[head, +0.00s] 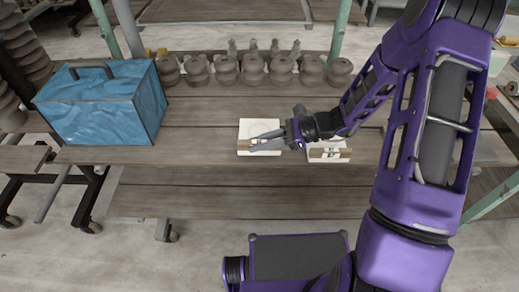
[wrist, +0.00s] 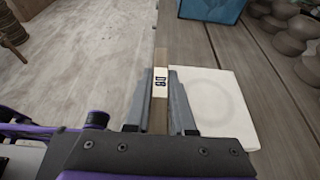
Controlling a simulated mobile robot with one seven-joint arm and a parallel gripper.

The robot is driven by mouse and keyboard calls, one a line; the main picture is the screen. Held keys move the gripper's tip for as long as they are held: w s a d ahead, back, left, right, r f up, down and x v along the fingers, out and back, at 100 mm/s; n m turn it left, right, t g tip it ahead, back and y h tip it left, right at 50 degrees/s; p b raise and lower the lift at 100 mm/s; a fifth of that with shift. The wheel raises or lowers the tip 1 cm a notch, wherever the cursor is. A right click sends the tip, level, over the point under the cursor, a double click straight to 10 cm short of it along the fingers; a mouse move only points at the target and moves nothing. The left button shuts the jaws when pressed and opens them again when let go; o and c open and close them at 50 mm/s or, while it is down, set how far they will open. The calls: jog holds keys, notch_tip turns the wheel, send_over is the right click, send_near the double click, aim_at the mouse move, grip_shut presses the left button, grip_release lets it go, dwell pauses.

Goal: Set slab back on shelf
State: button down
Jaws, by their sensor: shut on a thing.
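A white square slab (head: 258,128) with a brown front edge is at the front of the wooden shelf (head: 200,140). In the wrist view the slab (wrist: 212,98) has a faint round mark on its pale top and a white "DB" label on its brown edge. My gripper (head: 252,145) reaches in from the right and is shut on this slab, with its fingers (wrist: 162,100) on either side of the labelled edge. The slab looks level. I cannot tell whether it touches the boards.
A second pale slab (head: 328,152) with a labelled brown edge lies just right, below my arm. A blue box (head: 105,103) stands at the left. Several rounded clay pots (head: 254,70) line the back. Boards between the box and the held slab are clear.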

jog(key=shift+f, duration=1.5)
jog(key=shift+f, duration=0.1)
jog(key=shift+f+b, duration=0.15)
jog(key=shift+b, duration=0.2)
jog(key=c, duration=0.8)
grip_release()
jog(key=shift+o, duration=0.2)
jog(key=shift+r, duration=0.25)
jog(key=shift+w+d+r, duration=0.1)
jog(key=shift+d, duration=0.15)
jog(key=v, duration=1.1)
jog(key=shift+d+p, duration=0.3)
jog(key=shift+p, duration=0.1)
